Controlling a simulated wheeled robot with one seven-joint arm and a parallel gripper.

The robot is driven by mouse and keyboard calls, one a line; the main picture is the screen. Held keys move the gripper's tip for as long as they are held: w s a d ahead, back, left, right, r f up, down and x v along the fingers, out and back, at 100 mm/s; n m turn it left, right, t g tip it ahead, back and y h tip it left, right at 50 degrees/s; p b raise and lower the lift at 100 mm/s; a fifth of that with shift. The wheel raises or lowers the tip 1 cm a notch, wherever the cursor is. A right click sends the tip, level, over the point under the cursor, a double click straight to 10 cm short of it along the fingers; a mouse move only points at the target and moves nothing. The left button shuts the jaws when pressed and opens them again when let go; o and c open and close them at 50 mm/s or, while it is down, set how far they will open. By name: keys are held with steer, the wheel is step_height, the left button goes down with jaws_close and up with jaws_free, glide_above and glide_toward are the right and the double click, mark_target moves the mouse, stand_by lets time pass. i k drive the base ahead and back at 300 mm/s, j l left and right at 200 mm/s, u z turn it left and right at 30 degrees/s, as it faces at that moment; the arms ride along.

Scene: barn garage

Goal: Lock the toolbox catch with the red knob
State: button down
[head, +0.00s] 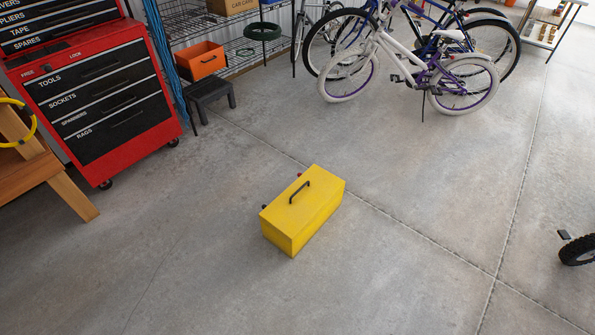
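A yellow toolbox (315,218) with a dark handle (300,190) on its lid stands upright on the concrete floor, near the middle of the head view. Its lid looks closed. A small red knob (299,175) shows just past the lid's far left edge. A second small dark bit (264,207) sticks out nearer along that same side. The side that bears them faces away, so the catch and its position are hidden. My gripper is not in view.
A red tool cabinet (103,95) on casters stands at left, beside a wooden bench (40,180). A dark step stool (211,97), a wire shelf and bicycles (425,75) line the back. A black wheel (580,250) is at right. The floor around the toolbox is clear.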

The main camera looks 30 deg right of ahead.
mark_target(291, 250)
steer(key=u, duration=1.9)
steer(key=k+l, duration=0.1)
steer(key=l, duration=0.6)
steer(key=k+l, duration=0.1)
steer(key=l, duration=0.55)
steer(key=k+l, duration=0.1)
steer(key=l, duration=1.3)
steer(key=k+l, duration=0.15)
steer(key=l, duration=0.55)
steer(key=k+l, duration=0.1)
steer(key=l, duration=0.55)
steer(key=k+l, duration=0.1)
steer(key=l, duration=0.6)
steer(key=k+l, duration=0.1)
steer(key=l, duration=0.6)
